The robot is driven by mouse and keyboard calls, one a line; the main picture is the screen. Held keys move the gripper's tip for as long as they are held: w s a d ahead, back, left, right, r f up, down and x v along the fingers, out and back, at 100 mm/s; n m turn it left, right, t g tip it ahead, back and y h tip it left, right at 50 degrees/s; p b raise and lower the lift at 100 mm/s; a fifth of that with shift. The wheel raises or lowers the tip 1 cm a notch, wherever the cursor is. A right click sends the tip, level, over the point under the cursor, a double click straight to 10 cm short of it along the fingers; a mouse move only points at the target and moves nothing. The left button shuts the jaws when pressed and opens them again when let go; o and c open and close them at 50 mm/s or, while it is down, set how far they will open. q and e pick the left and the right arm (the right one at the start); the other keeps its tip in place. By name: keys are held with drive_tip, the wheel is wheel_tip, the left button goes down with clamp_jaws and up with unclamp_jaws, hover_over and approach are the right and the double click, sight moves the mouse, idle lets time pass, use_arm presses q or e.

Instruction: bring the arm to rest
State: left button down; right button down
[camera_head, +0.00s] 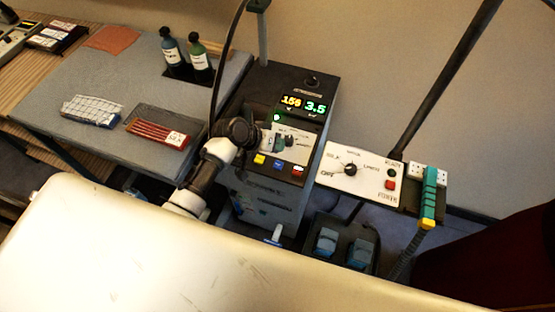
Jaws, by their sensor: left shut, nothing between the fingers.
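My left gripper (267,142) is in front of the control face of a dark machine (268,195), close to a knob area on its pale panel. My left arm reaches up to it from the lower middle of the view. The gripper is shut with nothing held; its fingertips are small and dark here, and I cannot tell whether they touch the panel. My right gripper is not in view.
The machine's lit display (304,105) reads 156 and 3.5. A white switch panel (358,172) stands to its right, with a teal-handled tool (429,195) beside it. Pedals (343,245) lie below. A grey table (100,90) at left holds bottles (173,52) and packets.

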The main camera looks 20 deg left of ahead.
use_arm(q)
drive_tip(key=shift+f, duration=0.1)
idle(0.3)
drive_tip(key=s+a+r+g+y, duration=0.1)
drive_tip(key=s+a+r+y, duration=0.15)
drive_tip(key=s, duration=0.65)
drive_tip(key=s+a+r+m+g+y, duration=0.1)
drive_tip(key=s+r+y, duration=0.15)
drive_tip(key=s, duration=0.65)
drive_tip(key=s+a+r+y, duration=0.2)
drive_tip(key=s+r, duration=0.1)
drive_tip(key=s, duration=0.6)
wheel_tip(320, 180, down, 32)
drive_tip(key=g+b, duration=0.2)
drive_tip(key=b, duration=0.4)
drive_tip(key=s+a+f+b, duration=0.1)
drive_tip(key=s+f+b, duration=0.1)
drive_tip(key=s+f, duration=0.6)
drive_tip(key=s+a+f+g+b, duration=0.1)
drive_tip(key=s+f+b, duration=0.2)
drive_tip(key=s+f, duration=0.6)
wheel_tip(320, 180, down, 5)
drive_tip(key=shift+a+b, duration=0.25)
drive_tip(key=shift+b, duration=0.05)
